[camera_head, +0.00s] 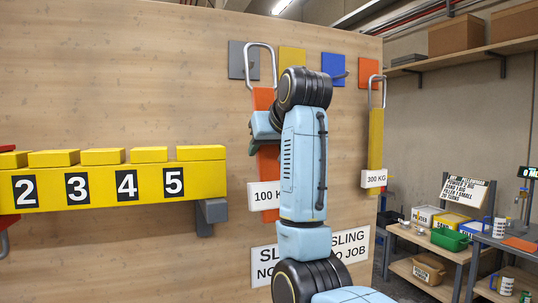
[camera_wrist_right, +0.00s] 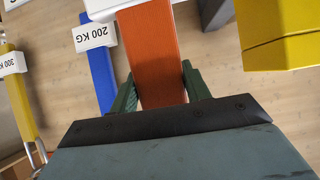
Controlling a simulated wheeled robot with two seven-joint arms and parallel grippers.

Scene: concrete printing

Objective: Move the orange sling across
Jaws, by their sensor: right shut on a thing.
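The orange sling (camera_head: 264,100) hangs upright by a metal loop in front of the wooden wall, with a white 100 KG tag (camera_head: 263,195) near its lower part. My right gripper (camera_head: 264,132) is at the sling's upper half, partly hidden by my arm. In the right wrist view, the dark green fingers of my right gripper (camera_wrist_right: 160,85) stand on both sides of the orange sling (camera_wrist_right: 150,50) and are shut on it. Whether the loop still rests on a hook is hard to tell. My left gripper is out of view.
Grey (camera_head: 237,60), yellow (camera_head: 292,60), blue (camera_head: 333,66) and orange (camera_head: 367,72) plates are on the wall. A yellow sling (camera_head: 376,140) tagged 300 KG hangs right. A blue sling (camera_wrist_right: 98,70) tagged 200 KG is close by. A numbered yellow beam (camera_head: 110,185) stands left.

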